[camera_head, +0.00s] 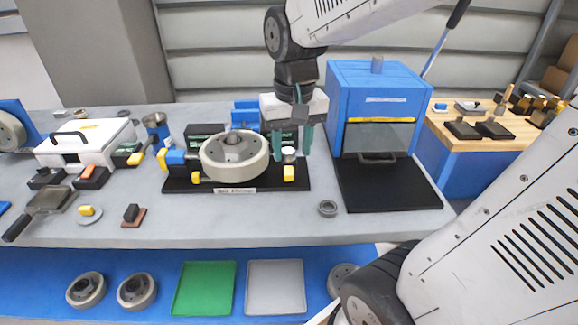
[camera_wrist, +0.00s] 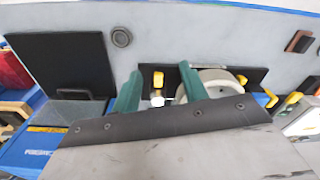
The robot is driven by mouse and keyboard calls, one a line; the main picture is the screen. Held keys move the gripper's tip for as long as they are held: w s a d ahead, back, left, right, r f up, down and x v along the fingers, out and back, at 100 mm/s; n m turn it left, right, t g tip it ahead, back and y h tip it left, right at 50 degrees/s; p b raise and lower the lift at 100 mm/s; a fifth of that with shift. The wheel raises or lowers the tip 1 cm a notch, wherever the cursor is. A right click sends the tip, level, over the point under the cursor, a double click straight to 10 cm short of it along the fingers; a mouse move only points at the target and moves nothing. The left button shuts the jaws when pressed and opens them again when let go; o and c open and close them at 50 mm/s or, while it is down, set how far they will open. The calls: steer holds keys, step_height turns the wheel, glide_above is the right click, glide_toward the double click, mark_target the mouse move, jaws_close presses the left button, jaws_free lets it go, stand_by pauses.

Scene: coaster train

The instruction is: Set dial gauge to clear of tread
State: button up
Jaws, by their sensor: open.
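A wheel with a pale tread (camera_head: 234,157) lies flat on a black fixture plate (camera_head: 220,184) on the grey bench. A small round white-faced piece, apparently the dial gauge (camera_head: 289,152), is at the right side of the wheel, behind a yellow block (camera_head: 289,173). My gripper (camera_head: 291,156) points down over that piece, with its teal fingers open on either side of it. In the wrist view the gauge (camera_wrist: 157,98) shows between the open fingers, partly hidden by my gripper body. I cannot tell whether the gauge touches the tread.
A blue oven-like box (camera_head: 375,100) with a black mat (camera_head: 388,185) stands close on the right. A small grey ring (camera_head: 328,208) lies in front. A blue block (camera_head: 175,158) and yellow clamps flank the wheel's left. A white lidded case (camera_head: 85,143) is further left.

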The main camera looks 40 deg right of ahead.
mark_target(289, 171)
steer(key=w+d+f+m, duration=0.1)
steer(key=w+d+f, duration=0.1)
steer(key=w, duration=0.1)
steer(key=w+d+f+m, duration=0.1)
steer(key=w+d+f, duration=0.1)
steer(key=w, duration=0.1)
steer(key=w+d+f+m, duration=0.1)
steer(key=w+d+f, duration=0.1)
steer(key=w, duration=0.1)
steer(key=shift+w+g, duration=0.1)
steer(key=shift+g, duration=0.2)
step_height(289, 171, down, 8)
steer(key=shift+r, duration=0.1)
jaws_close()
